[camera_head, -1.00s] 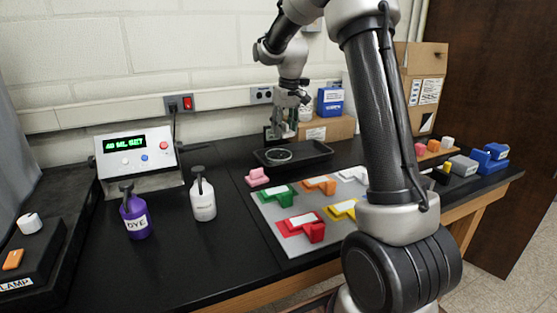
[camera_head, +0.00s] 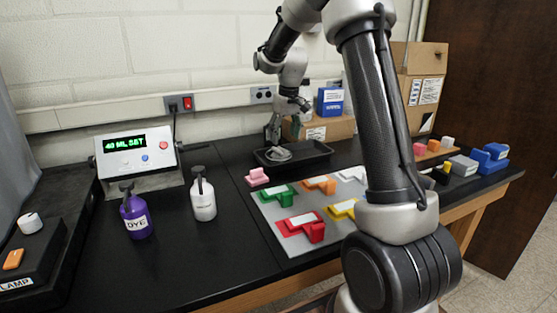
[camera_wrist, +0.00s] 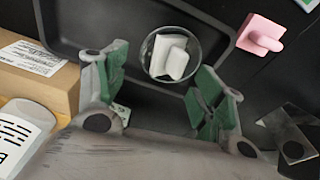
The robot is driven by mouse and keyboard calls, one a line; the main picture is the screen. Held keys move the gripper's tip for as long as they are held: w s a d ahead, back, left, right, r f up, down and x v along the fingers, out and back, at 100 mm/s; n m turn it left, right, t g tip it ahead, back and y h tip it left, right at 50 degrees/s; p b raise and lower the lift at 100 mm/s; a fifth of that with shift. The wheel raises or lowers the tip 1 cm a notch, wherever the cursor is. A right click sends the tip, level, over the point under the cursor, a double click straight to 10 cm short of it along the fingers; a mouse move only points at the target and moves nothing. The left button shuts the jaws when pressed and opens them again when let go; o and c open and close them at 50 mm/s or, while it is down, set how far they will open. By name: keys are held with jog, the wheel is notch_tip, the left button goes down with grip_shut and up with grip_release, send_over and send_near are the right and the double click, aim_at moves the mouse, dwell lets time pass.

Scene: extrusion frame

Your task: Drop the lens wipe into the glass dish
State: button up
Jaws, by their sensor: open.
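The lens wipe (camera_wrist: 172,55) is a white piece with a raised, rounded block on it. In the wrist view it appears inside the round, clear glass dish (camera_wrist: 147,62). In the head view, a pale shape shows in the dish (camera_head: 279,155), which stands in a black tray. My gripper (camera_wrist: 158,88) is open, its green-padded fingers well apart with nothing between them. In the head view my gripper (camera_head: 274,132) hangs just above the dish, at the tray's left part.
The black tray (camera_head: 318,152) has a raised rim. A pink piece (camera_head: 257,177) lies in front of it, near a grey board (camera_head: 270,212) with several coloured pieces. A cardboard box (camera_head: 338,128) stands behind the tray. Purple (camera_head: 136,212) and white (camera_head: 203,203) bottles stand left.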

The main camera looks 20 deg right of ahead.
notch_tip(320, 180, up, 12)
jog(key=s, duration=0.1)
jog(key=shift+s+d, duration=0.15)
jog(key=shift+s, duration=0.2)
jog(key=s+a+f+t, duration=0.1)
jog(key=s, duration=1.6)
jog(key=s+a+f+m+t, duration=0.1)
jog(key=s+f, duration=0.1)
jog(key=s, duration=1.6)
jog(key=shift+s+a+f+m+t, duration=0.15)
jog(key=shift+s+m+t, duration=0.05)
jog(key=shift+m+t, duration=0.1)
